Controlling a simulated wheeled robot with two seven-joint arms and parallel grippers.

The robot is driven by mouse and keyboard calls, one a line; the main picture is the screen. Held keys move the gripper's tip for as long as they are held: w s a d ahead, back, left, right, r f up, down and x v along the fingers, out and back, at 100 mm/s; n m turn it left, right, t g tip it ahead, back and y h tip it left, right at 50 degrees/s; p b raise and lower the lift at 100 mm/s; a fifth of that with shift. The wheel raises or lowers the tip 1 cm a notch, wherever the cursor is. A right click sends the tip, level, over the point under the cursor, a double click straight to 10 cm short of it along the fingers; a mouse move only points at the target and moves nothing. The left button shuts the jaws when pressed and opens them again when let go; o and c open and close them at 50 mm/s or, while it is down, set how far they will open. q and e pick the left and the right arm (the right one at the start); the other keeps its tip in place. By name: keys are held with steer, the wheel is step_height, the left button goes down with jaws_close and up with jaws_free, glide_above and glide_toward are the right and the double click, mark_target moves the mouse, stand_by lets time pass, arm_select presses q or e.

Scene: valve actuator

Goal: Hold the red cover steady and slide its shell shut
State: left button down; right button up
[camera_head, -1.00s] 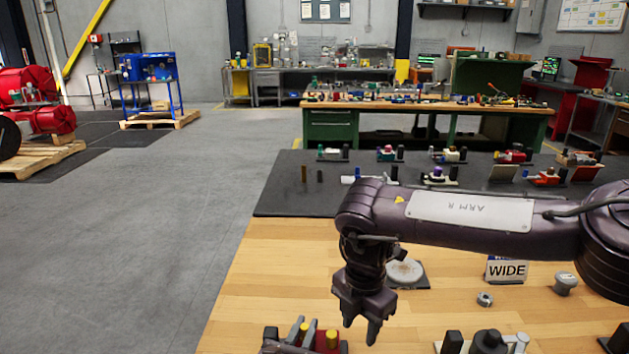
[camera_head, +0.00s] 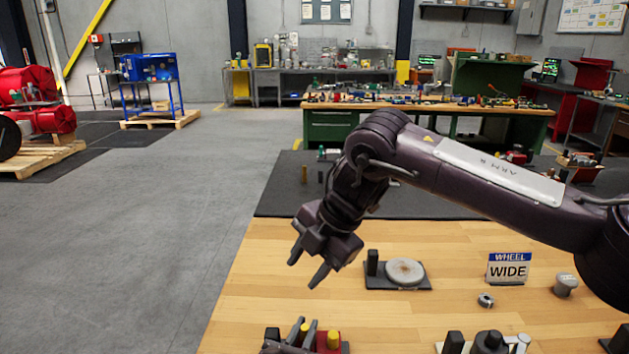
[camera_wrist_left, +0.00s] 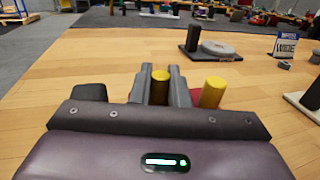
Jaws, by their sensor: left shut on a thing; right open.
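The red cover (camera_head: 321,346) shows only in part at the bottom edge of the head view; my left gripper hides much of it. Two yellow posts stand at it. My left gripper (camera_head: 304,328) is shut on the left yellow post (camera_wrist_left: 160,90), which sits between its fingers in the left wrist view. The other yellow post (camera_head: 333,339) stands free just to the right; it also shows in the left wrist view (camera_wrist_left: 213,92). My right gripper (camera_head: 305,270) is open and empty, tilted down-left, above and behind the cover. The shell's position cannot be made out.
A grey disc on a dark base (camera_head: 404,271) lies right of my right gripper. Beyond it are a WHEEL WIDE sign (camera_head: 508,269), a grey knob (camera_head: 565,284) and a small nut (camera_head: 486,300). Dark fixtures (camera_head: 489,342) stand at the front right. Wood between is clear.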

arm_select(q)
steer(key=shift+f, duration=0.3)
arm_select(e)
steer(key=w+r+m+t+y, duration=0.3)
steer(key=w+r+t+y, duration=0.2)
steer(key=w+r, duration=0.6)
steer(key=shift+d+r+m+t+y, duration=0.3)
steer(key=shift+d+r+m+y, duration=0.1)
steer(key=shift+r+y, duration=0.95)
arm_select(q)
steer(key=c, duration=1.3)
jaws_free()
steer(key=shift+r, duration=0.1)
